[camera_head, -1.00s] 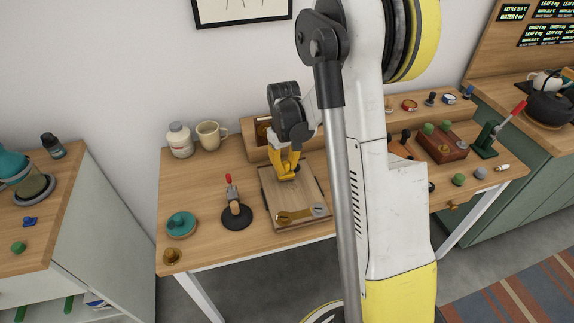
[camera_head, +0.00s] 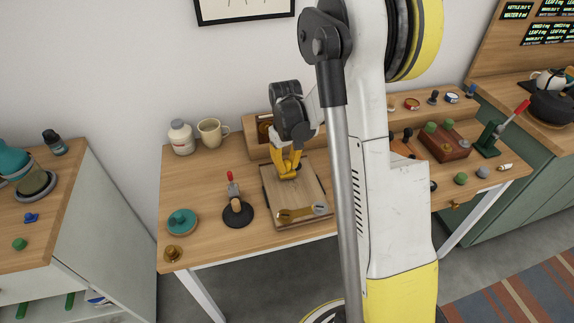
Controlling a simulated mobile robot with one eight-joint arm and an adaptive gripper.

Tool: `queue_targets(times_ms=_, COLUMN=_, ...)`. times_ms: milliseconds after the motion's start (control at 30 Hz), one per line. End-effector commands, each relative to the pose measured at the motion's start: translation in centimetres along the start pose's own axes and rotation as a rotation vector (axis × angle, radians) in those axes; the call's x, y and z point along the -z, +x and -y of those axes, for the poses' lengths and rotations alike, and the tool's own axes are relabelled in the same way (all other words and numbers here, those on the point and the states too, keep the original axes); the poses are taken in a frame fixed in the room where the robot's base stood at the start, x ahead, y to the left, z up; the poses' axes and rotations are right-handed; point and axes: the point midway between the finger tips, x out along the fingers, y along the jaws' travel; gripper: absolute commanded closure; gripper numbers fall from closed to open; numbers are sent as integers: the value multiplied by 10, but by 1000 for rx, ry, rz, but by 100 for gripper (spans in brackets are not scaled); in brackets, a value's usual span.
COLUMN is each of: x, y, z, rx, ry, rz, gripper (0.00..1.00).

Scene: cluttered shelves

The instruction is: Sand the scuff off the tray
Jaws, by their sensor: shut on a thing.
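The wooden tray (camera_head: 307,191) lies flat on the middle table. My yellow gripper (camera_head: 288,172) points down at the tray's back left part, low over or at its surface. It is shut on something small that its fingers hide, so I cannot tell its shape. A brass-coloured tool with a flat grey end (camera_head: 302,212) lies across the tray's front edge. I cannot make out a scuff at this size.
A black round stand with a red-tipped lever (camera_head: 238,213) is left of the tray. A wooden box (camera_head: 443,143) is on the right.

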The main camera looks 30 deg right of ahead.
Motion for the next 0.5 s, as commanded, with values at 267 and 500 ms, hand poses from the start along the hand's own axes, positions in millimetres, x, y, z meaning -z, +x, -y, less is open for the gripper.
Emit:
queue_targets(times_ms=267, x=0, y=5, z=0, rx=0, ry=0, rz=0, gripper=100)
queue_targets(times_ms=500, x=0, y=7, z=0, rx=0, ry=0, rz=0, gripper=100)
